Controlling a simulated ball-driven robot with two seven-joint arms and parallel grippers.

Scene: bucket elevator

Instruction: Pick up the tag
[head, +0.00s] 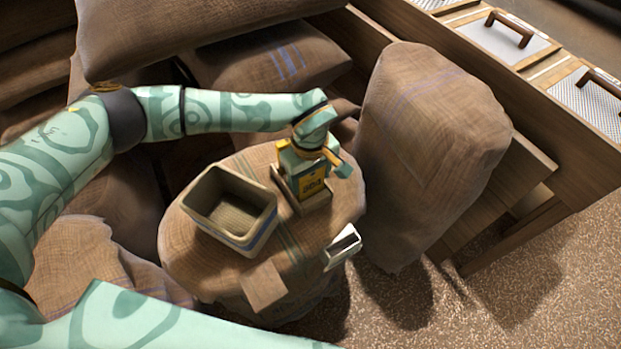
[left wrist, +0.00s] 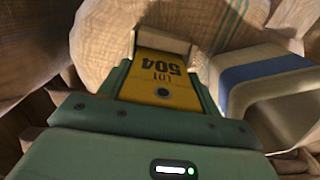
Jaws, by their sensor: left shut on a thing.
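The tag (head: 312,184) is a yellow plate with dark lettering. The tag's lower end is at a small wooden holder (head: 318,204) on the round sack top. I cannot tell whether it touches the holder. My right gripper is not in view.
A rectangular box (head: 258,240) with a blue stripe stands left of the holder on the sack (head: 190,265). A small metal scoop-like piece (head: 343,246) is at the sack's right edge. A tall sack (head: 430,150) stands close on the right. Speckled floor lies open at lower right.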

